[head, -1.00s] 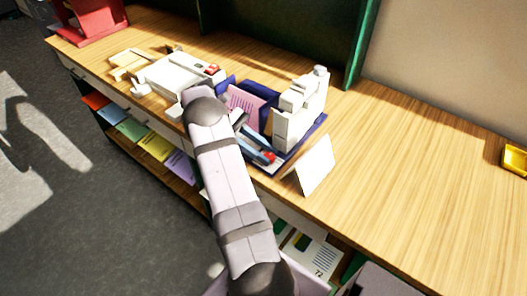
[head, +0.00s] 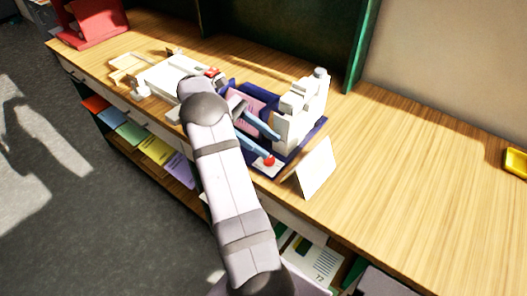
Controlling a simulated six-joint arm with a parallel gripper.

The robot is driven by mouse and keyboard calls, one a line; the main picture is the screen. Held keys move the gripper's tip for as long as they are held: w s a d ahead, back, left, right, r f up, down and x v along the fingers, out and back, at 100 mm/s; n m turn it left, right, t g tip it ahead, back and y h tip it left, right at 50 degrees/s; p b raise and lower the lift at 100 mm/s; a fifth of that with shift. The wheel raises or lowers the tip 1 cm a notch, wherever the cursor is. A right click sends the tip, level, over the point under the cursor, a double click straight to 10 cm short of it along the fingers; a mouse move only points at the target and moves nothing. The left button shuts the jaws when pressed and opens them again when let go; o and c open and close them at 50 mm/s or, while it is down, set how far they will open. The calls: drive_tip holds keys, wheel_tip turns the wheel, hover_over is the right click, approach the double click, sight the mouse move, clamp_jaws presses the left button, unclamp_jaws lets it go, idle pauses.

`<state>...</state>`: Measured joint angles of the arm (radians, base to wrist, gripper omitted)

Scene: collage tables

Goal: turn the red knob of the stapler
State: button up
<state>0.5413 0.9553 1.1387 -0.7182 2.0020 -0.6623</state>
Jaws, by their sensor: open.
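A white upright machine (head: 299,112), which looks like the stapler, stands on a dark blue base (head: 305,143) on the wooden table. A small round red knob (head: 269,160) shows low at its front left, over a pale plate or card. My gripper (head: 274,147) has light blue fingers spread apart and looks empty. One fingertip is near the machine's body and the other is right by the red knob. I cannot tell whether it touches the knob. My arm hides part of the left side.
A white device (head: 165,75) with a red part on top (head: 211,72) stands left of my arm. A blank white card (head: 316,168) stands at the table's front edge, right of the knob. A pink sheet (head: 243,99) lies behind my gripper. The table's right side is mostly clear.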

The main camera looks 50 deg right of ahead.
drive_tip(key=shift+r+p, duration=1.55)
drive_tip(key=shift+r, duration=0.75)
drive_tip(key=shift+w, duration=0.1)
